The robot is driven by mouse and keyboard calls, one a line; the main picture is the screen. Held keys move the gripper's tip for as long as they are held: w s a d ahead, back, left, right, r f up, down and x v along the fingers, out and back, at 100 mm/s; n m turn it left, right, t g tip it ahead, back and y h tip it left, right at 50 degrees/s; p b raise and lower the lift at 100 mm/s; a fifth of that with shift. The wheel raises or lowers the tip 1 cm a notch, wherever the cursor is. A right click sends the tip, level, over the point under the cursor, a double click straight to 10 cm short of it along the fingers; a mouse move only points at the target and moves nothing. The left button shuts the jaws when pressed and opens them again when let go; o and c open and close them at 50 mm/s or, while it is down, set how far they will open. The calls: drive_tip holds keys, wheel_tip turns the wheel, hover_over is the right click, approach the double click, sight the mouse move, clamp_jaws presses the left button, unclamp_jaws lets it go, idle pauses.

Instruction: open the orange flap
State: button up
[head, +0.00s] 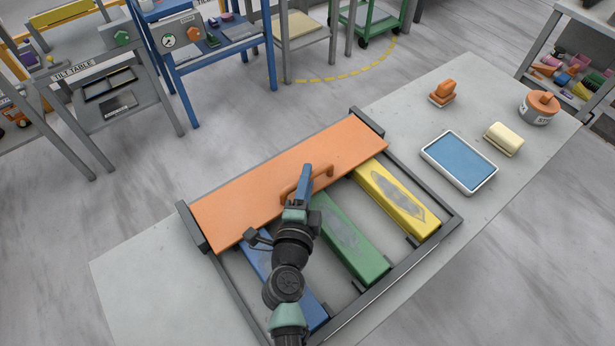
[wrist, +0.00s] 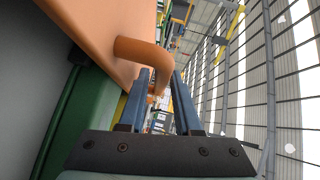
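The orange flap (head: 265,182) is a broad flat panel across the far side of a dark frame. An orange handle (head: 322,174) sticks out from it. My gripper (head: 305,172), with blue fingers, is at the handle's near-left part in the head view. In the wrist view the flap (wrist: 105,25) fills the upper left, and the curved handle (wrist: 145,52) reaches between my fingertips (wrist: 161,80). The fingers stand a narrow gap apart and look shut on the handle; the exact contact is partly hidden.
Blue (head: 308,303), green (head: 350,240) and yellow (head: 400,200) bars lie in the frame (head: 395,275). To the right on the slab (head: 400,110) are a blue-topped tray (head: 460,162), a cream block (head: 503,139), an orange-handled piece (head: 442,94) and a round orange-topped weight (head: 540,108).

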drive_tip(key=shift+w+d, duration=0.1)
drive_tip(key=shift+w, duration=0.35)
clamp_jaws()
idle(1.2)
